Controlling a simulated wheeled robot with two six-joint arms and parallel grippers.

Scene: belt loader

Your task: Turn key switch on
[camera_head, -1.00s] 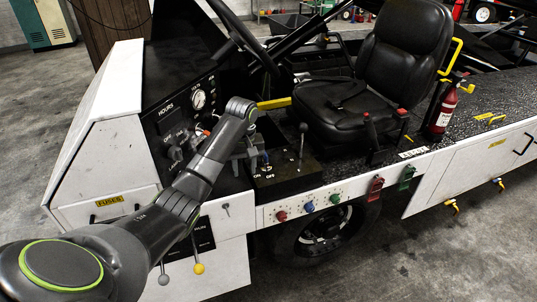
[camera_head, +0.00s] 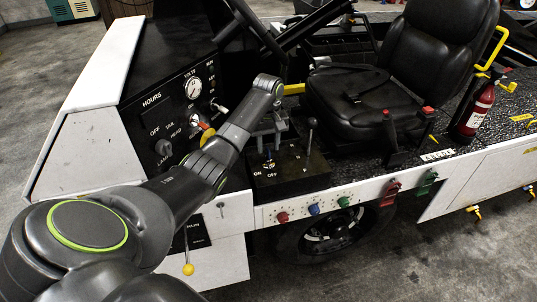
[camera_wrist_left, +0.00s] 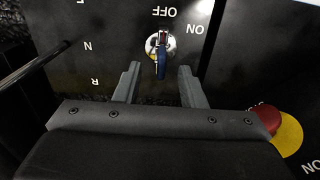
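The key switch sits on the top of a black control box (camera_head: 292,178) beside the seat. Its key (camera_wrist_left: 161,60) has a blue grip and a silver round collar, with OFF and ON lettered beside it in the left wrist view. The key also shows small in the head view (camera_head: 268,163). My left gripper (camera_wrist_left: 158,78) is open, pointing at the panel. Its two fingers stand apart on either side of the key's line, with the key just beyond the tips and seemingly not touched. My right gripper is not in view.
A lever (camera_head: 309,135) rises from the same box, right of the key. A red button on a yellow disc (camera_wrist_left: 268,120) is near the gripper in the wrist view. The dashboard (camera_head: 170,105) with knobs and gauge stands left, the black seat (camera_head: 365,100) right.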

